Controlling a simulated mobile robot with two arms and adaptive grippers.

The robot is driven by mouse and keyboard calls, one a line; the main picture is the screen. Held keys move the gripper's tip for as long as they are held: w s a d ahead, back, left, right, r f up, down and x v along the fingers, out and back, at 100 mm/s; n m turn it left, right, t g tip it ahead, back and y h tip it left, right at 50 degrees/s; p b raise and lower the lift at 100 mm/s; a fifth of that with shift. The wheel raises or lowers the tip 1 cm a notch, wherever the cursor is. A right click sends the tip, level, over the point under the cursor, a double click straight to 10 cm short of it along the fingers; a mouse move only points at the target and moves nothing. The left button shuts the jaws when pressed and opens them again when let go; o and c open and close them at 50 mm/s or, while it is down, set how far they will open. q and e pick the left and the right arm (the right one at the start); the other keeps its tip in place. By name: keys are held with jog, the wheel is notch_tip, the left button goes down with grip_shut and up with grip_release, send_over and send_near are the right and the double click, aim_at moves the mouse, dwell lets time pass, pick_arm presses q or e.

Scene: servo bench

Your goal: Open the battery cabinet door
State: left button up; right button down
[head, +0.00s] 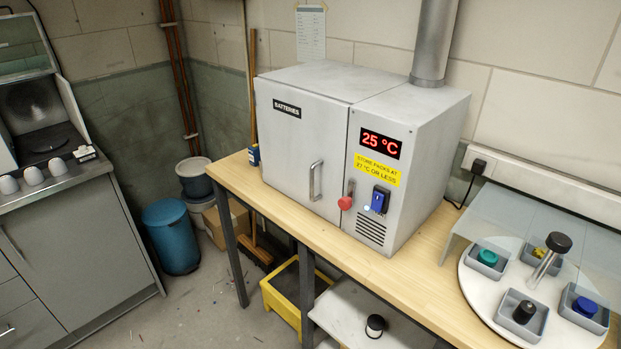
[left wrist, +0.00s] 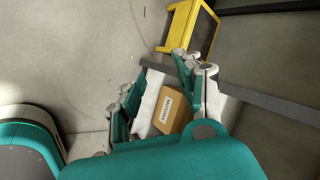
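The battery cabinet (head: 430,115) is a grey box on the wooden bench, with a "BATTERIES" label. Its door (head: 290,150) takes up the left part of the front and looks closed. A vertical metal handle (head: 316,181) sits near the door's right edge. A lever with a red knob (head: 345,202) is on the front just right of the door seam. My left gripper (left wrist: 155,85) shows only in the left wrist view. Its fingers are apart with nothing held, above the floor and a low shelf. My right gripper is in neither view.
The wooden bench (head: 400,284) is clear in front of the cabinet. A turntable (head: 477,300) with small bins stands at the right under clear panels. A yellow crate (head: 285,312) is below the bench. A cardboard box (left wrist: 173,110) lies beyond my left fingers.

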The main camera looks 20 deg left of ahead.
aim_at(311, 178)
pick_arm(q)
jog(key=w+r+m+t, duration=0.3)
jog(key=w+r+m, duration=0.4)
jog(key=r, duration=0.6)
jog(key=w+r+m+t, duration=0.3)
jog(key=w+r+m, duration=0.2)
jog(key=w+r, duration=0.6)
jog(key=s+d+r+m+t+h, duration=0.1)
jog(key=d+r+m+h, duration=0.2)
jog(key=r, duration=0.5)
jog(key=d+r+m+t+b, duration=0.1)
jog(key=d+r+m+t, duration=0.15)
jog(key=r+m, duration=0.4)
jog(key=s+d+r+m+t+h, duration=0.1)
jog(key=d+r+m+h, duration=0.15)
jog(key=r, duration=0.65)
jog(key=shift+y, duration=0.25)
jog(key=w+d+p, duration=0.1)
jog(key=w, duration=0.4)
jog(key=w+p, duration=0.1)
jog(key=w, duration=0.4)
jog(key=w+d+p, duration=0.1)
jog(key=w, duration=0.4)
jog(key=shift+w+d+f, duration=0.15)
jog(key=shift+w+d, duration=0.15)
jog(key=shift+d, duration=0.05)
jog(key=shift+w+d, duration=0.15)
jog(key=shift+w, duration=0.6)
grip_shut()
